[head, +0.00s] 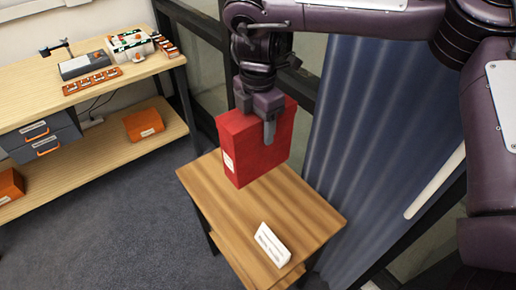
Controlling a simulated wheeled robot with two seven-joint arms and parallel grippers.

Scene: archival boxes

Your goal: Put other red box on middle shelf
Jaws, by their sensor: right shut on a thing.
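A red box (246,147) with a white label on its left side hangs upright in my right gripper (258,118). The gripper comes down from above and is shut on the box's top part. The box is over the back part of a small wooden table (290,205); I cannot tell whether its lower edge touches the top. A lower wooden shelf (232,255) shows partly under the tabletop. My left gripper is not in view.
A white sign (272,245) stands near the small table's front. A wooden bench (120,88) at left holds devices, with orange boxes (144,124) on its lower shelf. A blue curtain (370,120) hangs close at right. Grey carpet (110,235) is clear.

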